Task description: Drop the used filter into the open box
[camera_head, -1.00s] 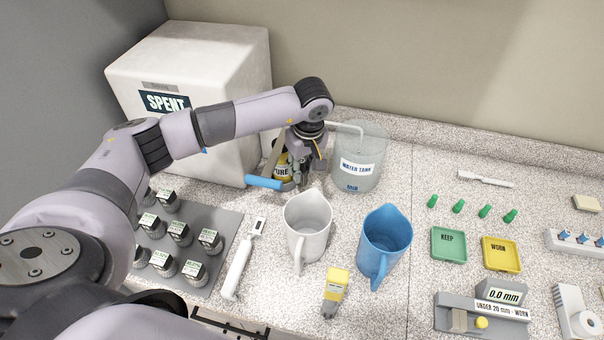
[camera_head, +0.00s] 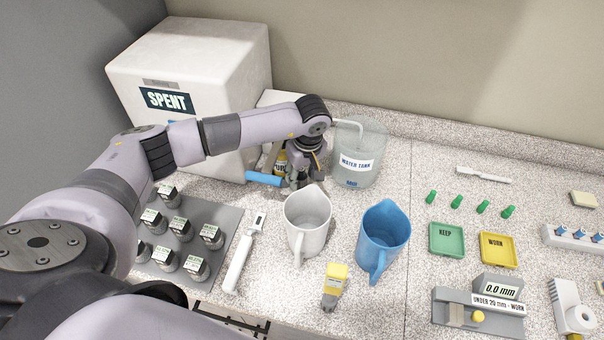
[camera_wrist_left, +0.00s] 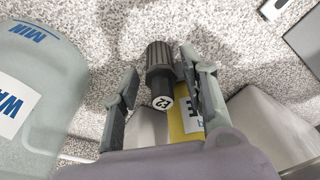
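In the head view my left gripper (camera_head: 293,187) is low over the counter between a water tank (camera_head: 359,152) and a white box marked SPENT (camera_head: 199,67). In the left wrist view a dark ribbed cylinder (camera_wrist_left: 158,72) with a round white label stands between its fingers, which are spread; a gap shows on the left side. I cannot tell whether this cylinder is the used filter. Behind it is a yellow-labelled unit (camera_head: 281,160), mostly covered by my gripper, with a blue handle (camera_head: 263,178). My arm crosses the SPENT box's front; I see no opening. My right gripper is not in view.
A white jug (camera_head: 307,222) and a blue jug (camera_head: 384,238) stand close in front of the gripper. A grey tray (camera_head: 226,218) of labelled canisters lies left, beside a white meter (camera_head: 239,260). Small trays and tools lie right.

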